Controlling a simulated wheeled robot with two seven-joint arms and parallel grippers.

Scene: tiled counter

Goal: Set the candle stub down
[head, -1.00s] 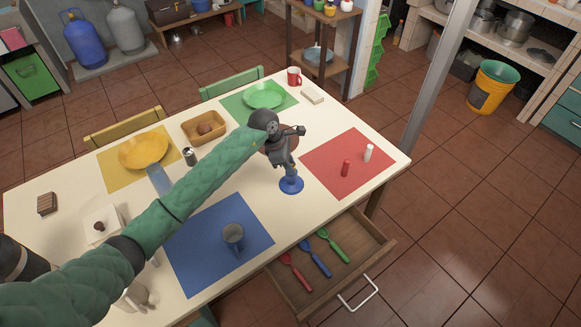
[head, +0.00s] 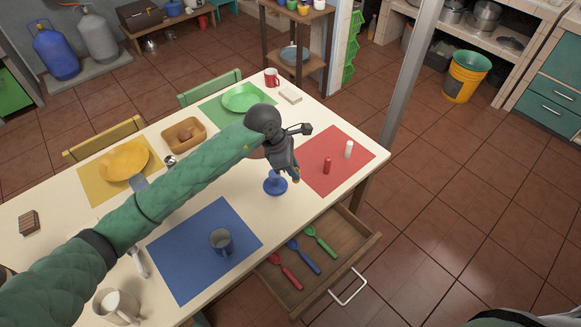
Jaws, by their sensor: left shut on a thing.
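My left gripper (head: 292,177) reaches in over the table and is shut, fingers pointing down. The candle stub in it is almost wholly hidden by the fingers; only a small tan bit shows at the tips. A blue candle holder (head: 275,187) with a round foot stands on the bare table just left of the fingertips, its upper part partly behind the gripper. I cannot tell whether the gripper touches it. My right gripper is not in view.
A red mat (head: 338,178) to the right bears a red cylinder (head: 327,165) and a white one (head: 348,149). An open drawer (head: 372,243) holds several utensils. A wooden bowl (head: 200,135) stands behind my arm.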

